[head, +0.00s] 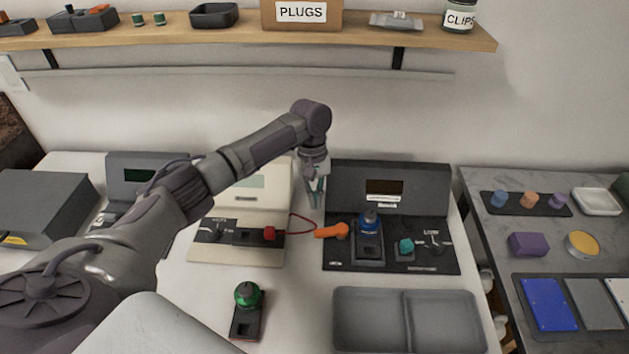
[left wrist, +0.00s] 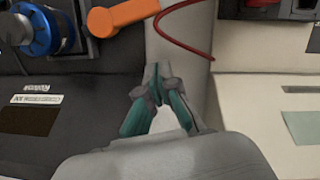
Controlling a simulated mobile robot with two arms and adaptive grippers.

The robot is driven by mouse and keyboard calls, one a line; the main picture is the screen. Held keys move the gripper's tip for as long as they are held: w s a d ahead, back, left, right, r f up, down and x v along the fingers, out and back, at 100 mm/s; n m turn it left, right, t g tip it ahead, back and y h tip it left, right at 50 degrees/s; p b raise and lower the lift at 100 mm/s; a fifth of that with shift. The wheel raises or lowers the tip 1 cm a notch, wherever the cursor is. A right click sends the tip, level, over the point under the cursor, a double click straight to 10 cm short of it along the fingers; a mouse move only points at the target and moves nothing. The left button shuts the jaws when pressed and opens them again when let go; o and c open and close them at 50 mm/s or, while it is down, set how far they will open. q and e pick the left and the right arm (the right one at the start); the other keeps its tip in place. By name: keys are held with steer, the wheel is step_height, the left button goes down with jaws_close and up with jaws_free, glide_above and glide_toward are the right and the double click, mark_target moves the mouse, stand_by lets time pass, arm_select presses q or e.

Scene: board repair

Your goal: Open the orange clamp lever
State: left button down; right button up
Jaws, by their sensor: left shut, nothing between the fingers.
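The orange clamp lever (head: 331,231) lies at the left edge of the dark panel (head: 340,257), with its arm reaching left over the gap beside the cream panel. It also shows at the top of the left wrist view (left wrist: 122,15). My left gripper (head: 316,204) is above the gap between the two units, beyond the lever in the head view and apart from it. Its teal fingers are shut and empty; the fingertips also show in the left wrist view (left wrist: 157,72). My right gripper is not in view.
A red cable (head: 301,219) loops from the red plug (head: 269,233) toward the lever. A green-topped part (head: 247,294) and a grey two-part tray (head: 405,293) are in front.

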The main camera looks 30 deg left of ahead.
mark_target(331, 231)
arm_select(q)
steer(key=shift+x, duration=1.05)
steer(key=shift+s+d+r+p, duration=0.25)
steer(key=shift+s+d+p, duration=0.25)
steer(key=shift+s+d, duration=0.85)
steer(key=shift+s, duration=0.1)
